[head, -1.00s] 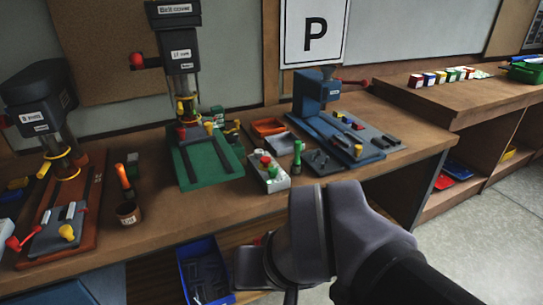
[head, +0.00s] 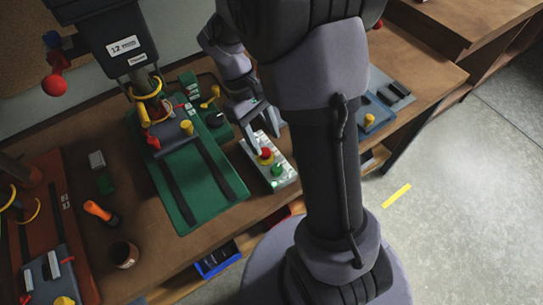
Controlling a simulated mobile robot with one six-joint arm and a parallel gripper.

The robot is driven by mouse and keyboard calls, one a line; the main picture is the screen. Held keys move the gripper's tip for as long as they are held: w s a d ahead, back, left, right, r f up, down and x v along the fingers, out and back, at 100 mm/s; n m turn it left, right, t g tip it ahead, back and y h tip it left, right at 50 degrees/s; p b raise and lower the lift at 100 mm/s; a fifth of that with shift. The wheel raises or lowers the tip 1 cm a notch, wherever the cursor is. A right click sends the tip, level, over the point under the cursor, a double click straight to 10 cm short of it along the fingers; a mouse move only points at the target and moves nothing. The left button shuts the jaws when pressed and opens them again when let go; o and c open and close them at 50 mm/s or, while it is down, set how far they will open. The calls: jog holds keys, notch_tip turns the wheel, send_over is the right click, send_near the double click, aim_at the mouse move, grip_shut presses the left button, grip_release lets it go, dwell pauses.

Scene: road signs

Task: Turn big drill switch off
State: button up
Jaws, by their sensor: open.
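The big drill press (head: 122,45) stands at the upper left on a green base (head: 185,185). A grey control box (head: 284,177) sits on the bench just right of that base. It carries a red button (head: 265,153) on a yellow collar and a green button (head: 277,169) nearer the front edge. My gripper (head: 264,138) is open and points down over the back end of the box, its fingers close to the red button. I cannot tell whether they touch it. My arm hides part of the bench to the right.
An orange-handled tool (head: 98,210) and a brown cup (head: 123,254) are on the bench at left. A second, brown-based machine (head: 70,215) is at far left. A blue machine base (head: 380,112) is right of my arm. A blue bin (head: 217,262) sits below the bench.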

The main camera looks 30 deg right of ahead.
aim_at(277, 168)
jog(key=b+x, duration=0.3)
jog(key=x, duration=0.7)
jog(key=shift+w, duration=0.1)
grip_shut()
